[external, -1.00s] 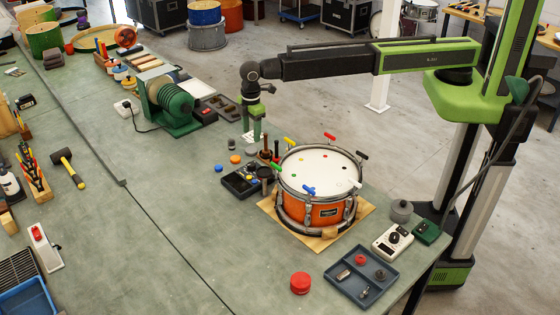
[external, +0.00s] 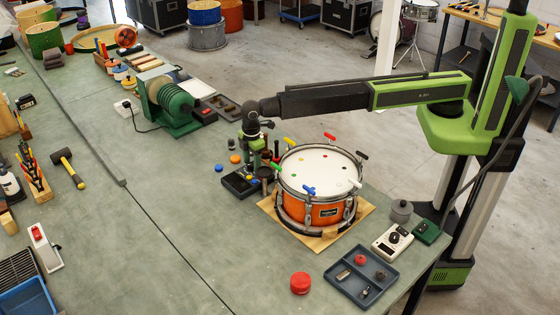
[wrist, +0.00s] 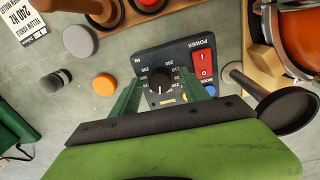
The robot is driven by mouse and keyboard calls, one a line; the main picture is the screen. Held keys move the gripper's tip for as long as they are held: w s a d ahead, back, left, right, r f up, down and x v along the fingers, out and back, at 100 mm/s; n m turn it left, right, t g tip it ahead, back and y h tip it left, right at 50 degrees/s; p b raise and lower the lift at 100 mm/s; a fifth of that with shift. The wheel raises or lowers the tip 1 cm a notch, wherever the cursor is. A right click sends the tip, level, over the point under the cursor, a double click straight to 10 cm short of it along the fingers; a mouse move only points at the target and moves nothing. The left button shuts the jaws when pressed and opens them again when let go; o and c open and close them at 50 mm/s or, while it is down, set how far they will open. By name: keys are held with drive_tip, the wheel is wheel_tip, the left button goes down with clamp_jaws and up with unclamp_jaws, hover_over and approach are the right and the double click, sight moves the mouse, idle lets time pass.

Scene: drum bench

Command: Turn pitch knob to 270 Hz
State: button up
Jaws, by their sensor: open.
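The pitch knob (wrist: 161,80) is a round black knob with a white pointer line, on the dark control box (wrist: 178,60). A printed scale with small numbers rings it; the pointer aims toward the bottom of the wrist view. The box has a red POWER switch and a blue MODE button. The box (external: 236,186) shows in the external view left of the drum, partly hidden by my arm. My gripper (wrist: 160,92) is open, its green fingers on either side of the knob in the wrist view; I cannot tell whether they touch it. My gripper (external: 256,165) is low over the box.
An orange drum (external: 325,213) stands close on the right. A dark round cup on a post (wrist: 287,108) is right of the box. Grey (wrist: 80,41) and orange (wrist: 104,84) discs lie left. A card reads 240 Hz (wrist: 22,16). The bench front is mostly clear.

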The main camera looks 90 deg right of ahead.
clamp_jaws()
idle(0.4)
drive_tip(key=m, duration=0.5)
drive_tip(key=shift+m, duration=0.4)
drive_tip(key=m, duration=0.6)
drive_tip(key=shift+a+g, duration=0.1)
drive_tip(key=shift+g, duration=0.2)
drive_tip(key=shift+m, duration=0.3)
unclamp_jaws()
